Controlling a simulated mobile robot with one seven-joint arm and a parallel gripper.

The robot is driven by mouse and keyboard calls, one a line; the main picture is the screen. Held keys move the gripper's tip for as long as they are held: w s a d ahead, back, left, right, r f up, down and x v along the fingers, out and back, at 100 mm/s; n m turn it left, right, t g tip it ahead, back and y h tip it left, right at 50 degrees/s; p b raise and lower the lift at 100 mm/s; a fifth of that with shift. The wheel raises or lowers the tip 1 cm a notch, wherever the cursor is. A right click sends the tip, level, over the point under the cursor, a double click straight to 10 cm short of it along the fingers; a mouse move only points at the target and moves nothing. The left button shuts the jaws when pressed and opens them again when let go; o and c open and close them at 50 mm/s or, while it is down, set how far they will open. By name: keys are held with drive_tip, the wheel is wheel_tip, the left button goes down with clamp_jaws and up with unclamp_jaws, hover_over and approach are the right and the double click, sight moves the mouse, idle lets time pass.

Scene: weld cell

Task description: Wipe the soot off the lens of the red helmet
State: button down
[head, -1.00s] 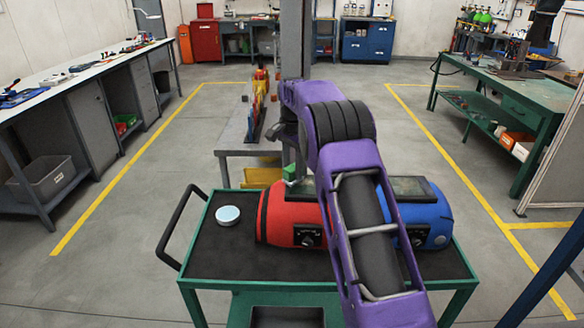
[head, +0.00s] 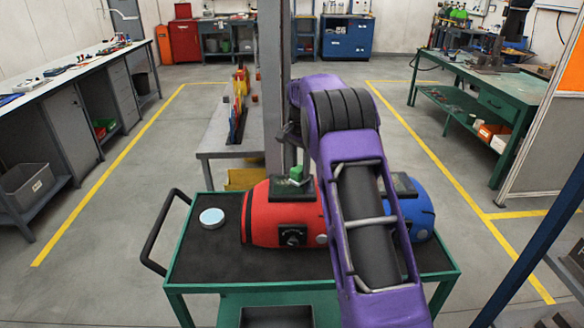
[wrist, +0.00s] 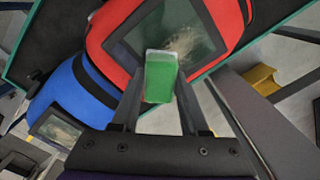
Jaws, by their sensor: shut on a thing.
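The red helmet (head: 262,215) lies on the cart with its dark lens (head: 280,192) facing up. In the wrist view that lens (wrist: 140,35) carries a pale brownish smear of soot (wrist: 182,42). My gripper (wrist: 160,92) is shut on a green block (wrist: 160,78) with a whitish end. The block also shows in the head view (head: 297,173), at the far edge of the red helmet's lens. In the wrist view it overlaps the lens edge; I cannot tell if it touches. My arm hides part of the red helmet's right side.
The blue helmet (head: 421,215) lies to the right, partly behind my arm; its lens (wrist: 60,130) is also smeared. A round tin (head: 212,217) stands left on the cart's dark top (head: 200,262). A grey post (head: 271,90) and a grey table (head: 222,150) stand behind.

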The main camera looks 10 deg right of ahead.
drive_tip(key=shift+d, duration=0.3)
drive_tip(key=shift+s+p, duration=0.1)
drive_tip(key=shift+p, duration=0.3)
drive_tip(key=shift+f, duration=0.1)
drive_tip(key=shift+a, duration=0.2)
drive_tip(key=shift+w+a, duration=0.3)
drive_tip(key=shift+a, duration=0.8)
drive_tip(key=shift+w+a, duration=0.25)
drive_tip(key=shift+a, duration=0.8)
drive_tip(key=shift+w+a, duration=0.2)
drive_tip(key=shift+a, duration=0.6)
drive_tip(key=shift+w+a, duration=0.15)
drive_tip(key=shift+a, duration=0.6)
wheel_tip(320, 180, up, 6)
